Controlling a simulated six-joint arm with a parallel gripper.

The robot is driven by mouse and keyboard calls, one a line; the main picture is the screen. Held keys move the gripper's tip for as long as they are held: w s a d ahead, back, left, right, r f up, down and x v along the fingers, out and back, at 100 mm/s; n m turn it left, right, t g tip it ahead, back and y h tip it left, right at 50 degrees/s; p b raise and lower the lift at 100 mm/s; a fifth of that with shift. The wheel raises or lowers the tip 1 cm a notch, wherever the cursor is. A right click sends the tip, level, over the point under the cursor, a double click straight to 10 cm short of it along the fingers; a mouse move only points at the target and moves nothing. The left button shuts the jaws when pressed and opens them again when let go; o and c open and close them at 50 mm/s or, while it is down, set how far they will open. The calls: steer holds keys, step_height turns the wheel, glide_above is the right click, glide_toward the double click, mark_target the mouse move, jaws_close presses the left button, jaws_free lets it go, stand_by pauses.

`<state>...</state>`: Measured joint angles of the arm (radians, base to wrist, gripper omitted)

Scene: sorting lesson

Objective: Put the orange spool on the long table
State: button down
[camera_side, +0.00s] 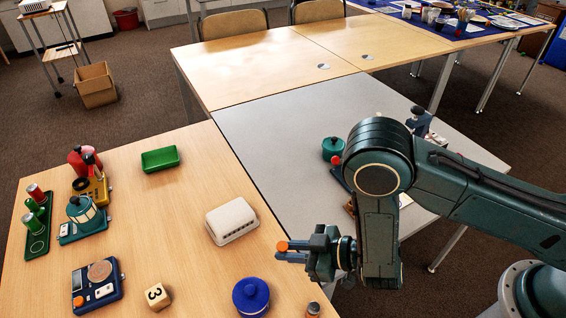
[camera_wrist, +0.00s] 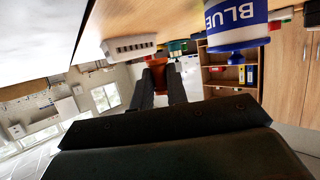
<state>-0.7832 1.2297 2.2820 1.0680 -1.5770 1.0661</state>
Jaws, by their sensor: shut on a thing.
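The orange spool (camera_side: 283,246) is small and held at the tips of my gripper (camera_side: 288,254), which points left with its fingers roughly level. In the wrist view the spool (camera_wrist: 156,62) shows as an orange shape between the two fingertips (camera_wrist: 157,70). In the side view the gripper appears over the right part of the near wooden table (camera_side: 130,215); its exact height is hard to tell. A grey table (camera_side: 290,130) adjoins that one, and a pale wooden table (camera_side: 270,62) runs behind. Which one is the long table I cannot tell.
A green tray (camera_side: 160,159) and several toys stand farther left. The back wooden table is mostly clear. A teal pot (camera_side: 333,149) is on the grey table.

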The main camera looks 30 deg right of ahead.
mark_target(289, 269)
steer(key=shift+f, duration=2.55)
steer(key=shift+f, duration=0.15)
steer(key=c, duration=1.4)
jaws_free()
steer(key=shift+v, duration=6.05)
steer(key=shift+w, duration=0.1)
